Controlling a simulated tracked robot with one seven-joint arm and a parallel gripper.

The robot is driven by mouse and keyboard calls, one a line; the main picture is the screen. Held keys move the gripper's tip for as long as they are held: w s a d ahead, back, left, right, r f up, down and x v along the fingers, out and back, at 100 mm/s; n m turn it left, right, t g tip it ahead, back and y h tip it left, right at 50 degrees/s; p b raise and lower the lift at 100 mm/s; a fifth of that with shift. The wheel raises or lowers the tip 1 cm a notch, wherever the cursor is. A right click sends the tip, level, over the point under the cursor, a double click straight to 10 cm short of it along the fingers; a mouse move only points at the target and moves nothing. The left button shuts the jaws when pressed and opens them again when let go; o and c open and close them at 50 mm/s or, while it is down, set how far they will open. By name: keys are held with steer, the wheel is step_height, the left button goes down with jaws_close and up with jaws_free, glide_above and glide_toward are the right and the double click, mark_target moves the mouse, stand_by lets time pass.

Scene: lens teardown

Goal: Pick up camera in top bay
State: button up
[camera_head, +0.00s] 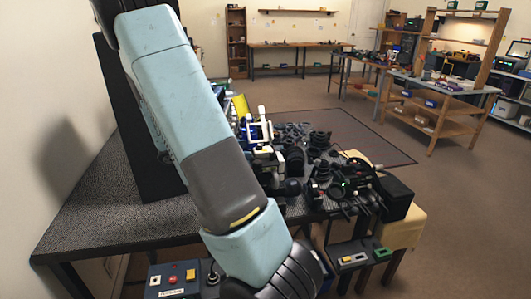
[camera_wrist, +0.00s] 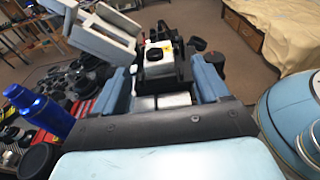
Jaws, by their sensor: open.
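My gripper (camera_wrist: 162,70) shows in the wrist view with its two blue-grey fingers apart. A small white box with a dark round spot on top (camera_wrist: 154,54) sits in a black frame (camera_wrist: 176,68) beyond and between the fingers. It looks like the camera in its bay, but I cannot tell for certain. No contact between the fingers and the white box is clear. In the head view my arm crosses the bench and hides part of it, and my fingers cannot be made out there.
In the wrist view a blue bottle (camera_wrist: 40,110) stands left of my gripper, and a light grey blocky part (camera_wrist: 103,36) lies upper left. In the head view dark lens parts crowd the bench (camera_head: 110,215). Open floor (camera_head: 465,190) lies to the right.

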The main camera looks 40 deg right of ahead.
mark_target(256, 149)
steer(key=shift+x, duration=2.7)
steer(key=shift+c, duration=0.4)
steer(key=c, duration=1)
steer(key=shift+w, duration=0.1)
